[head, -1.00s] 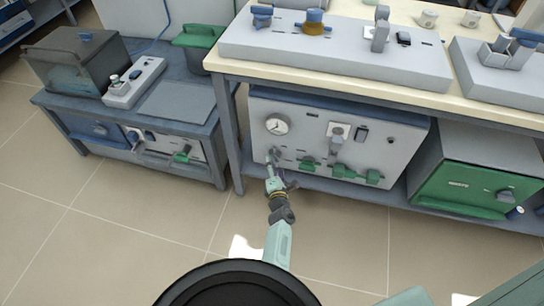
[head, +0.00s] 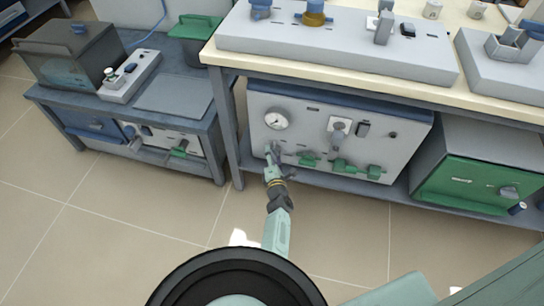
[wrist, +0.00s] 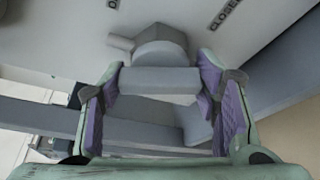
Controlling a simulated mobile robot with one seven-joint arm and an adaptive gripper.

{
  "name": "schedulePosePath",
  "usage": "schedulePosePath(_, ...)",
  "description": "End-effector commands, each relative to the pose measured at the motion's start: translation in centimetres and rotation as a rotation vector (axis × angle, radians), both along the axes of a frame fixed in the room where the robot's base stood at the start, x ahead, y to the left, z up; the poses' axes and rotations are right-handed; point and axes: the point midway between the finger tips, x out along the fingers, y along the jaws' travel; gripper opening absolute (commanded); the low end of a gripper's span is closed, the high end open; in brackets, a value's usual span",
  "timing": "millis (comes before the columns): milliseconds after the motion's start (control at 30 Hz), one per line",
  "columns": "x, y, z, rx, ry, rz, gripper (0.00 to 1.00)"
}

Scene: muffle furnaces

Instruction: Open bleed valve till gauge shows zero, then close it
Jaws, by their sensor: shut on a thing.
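The bleed valve handle (wrist: 160,80) is grey and fills the middle of the wrist view. It has a rounded hub behind a flat crossbar. My gripper (wrist: 160,97), with purple pads, is shut on the crossbar, one finger at each end. In the head view my gripper (head: 271,160) is at the lower left of the white panel (head: 346,116), below the round gauge (head: 276,119); it largely hides the handle there. The gauge has a white dial, too small to read the needle. A CLOSED label (wrist: 225,14) is at upper right in the wrist view.
Green valve handles (head: 309,159) sit right of my gripper on the panel. The panel stands on a low shelf under a cream bench top (head: 340,71). A green-fronted unit (head: 470,182) is at right, a grey low table (head: 180,122) at left. The floor in front is clear.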

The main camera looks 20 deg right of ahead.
Motion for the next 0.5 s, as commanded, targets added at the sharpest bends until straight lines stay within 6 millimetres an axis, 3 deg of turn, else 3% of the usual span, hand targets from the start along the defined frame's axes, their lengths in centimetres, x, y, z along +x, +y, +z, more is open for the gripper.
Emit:
schedulePosePath(233,0.01,0.01,0.0,0.0,0.0,0.0,0.29)
schedulePosePath(500,0.05,0.07,0.07,-0.022,0.015,0.001,0.28)
